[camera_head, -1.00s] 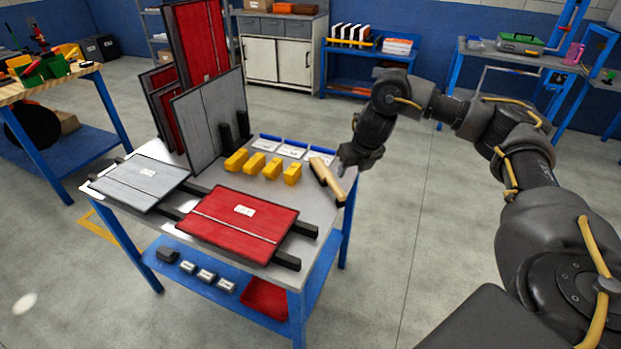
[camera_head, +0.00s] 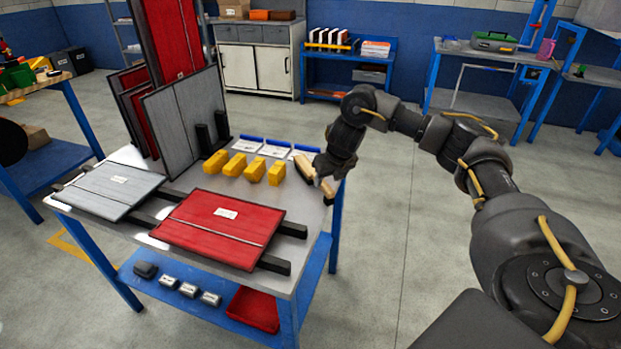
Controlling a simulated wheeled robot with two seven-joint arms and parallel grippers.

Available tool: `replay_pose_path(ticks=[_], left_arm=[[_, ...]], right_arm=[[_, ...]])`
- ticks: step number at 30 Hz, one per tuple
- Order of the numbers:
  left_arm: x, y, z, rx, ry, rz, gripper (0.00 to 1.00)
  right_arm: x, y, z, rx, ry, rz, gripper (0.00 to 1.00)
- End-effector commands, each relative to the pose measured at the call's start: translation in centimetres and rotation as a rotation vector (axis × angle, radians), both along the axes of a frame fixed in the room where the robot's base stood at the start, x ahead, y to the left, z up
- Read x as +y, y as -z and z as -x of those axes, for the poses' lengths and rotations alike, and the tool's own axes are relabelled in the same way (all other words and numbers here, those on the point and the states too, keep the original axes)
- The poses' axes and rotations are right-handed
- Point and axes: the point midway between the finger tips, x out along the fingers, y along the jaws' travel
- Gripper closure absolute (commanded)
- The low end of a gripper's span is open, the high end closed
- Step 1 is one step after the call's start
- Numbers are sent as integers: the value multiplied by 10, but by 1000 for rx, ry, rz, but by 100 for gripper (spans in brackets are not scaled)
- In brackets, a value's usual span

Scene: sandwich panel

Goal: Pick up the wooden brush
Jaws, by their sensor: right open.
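The wooden brush (camera_head: 304,169) lies at the right edge of the table (camera_head: 222,180), its long side slanting down to the right. My right gripper (camera_head: 321,184) is open right at the brush, with its fingers over its middle and near part. The gripper hides part of the brush, and I cannot tell whether the fingers touch it. My left gripper is not in view.
Several yellow blocks (camera_head: 255,170) and white cards with blue edges (camera_head: 273,149) lie left of the brush. A red panel (camera_head: 218,226) and a grey panel (camera_head: 113,187) lie on black rails. Upright panels (camera_head: 188,115) stand at the back left.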

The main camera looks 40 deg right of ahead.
Motion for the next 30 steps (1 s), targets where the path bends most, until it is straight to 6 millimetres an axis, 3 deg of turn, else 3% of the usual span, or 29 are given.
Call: replay_pose_path(ticks=[8, 18, 26, 30], left_arm=[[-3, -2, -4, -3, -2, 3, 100], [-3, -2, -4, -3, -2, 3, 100], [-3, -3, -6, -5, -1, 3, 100], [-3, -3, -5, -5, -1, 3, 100]], right_arm=[[-1, 7, -1, 2, 3, 1, 53], [-1, 50, -15, 3, 4, 0, 53], [-2, 52, -17, 0, 4, 1, 53], [-2, 52, -17, 0, 4, 1, 67]])
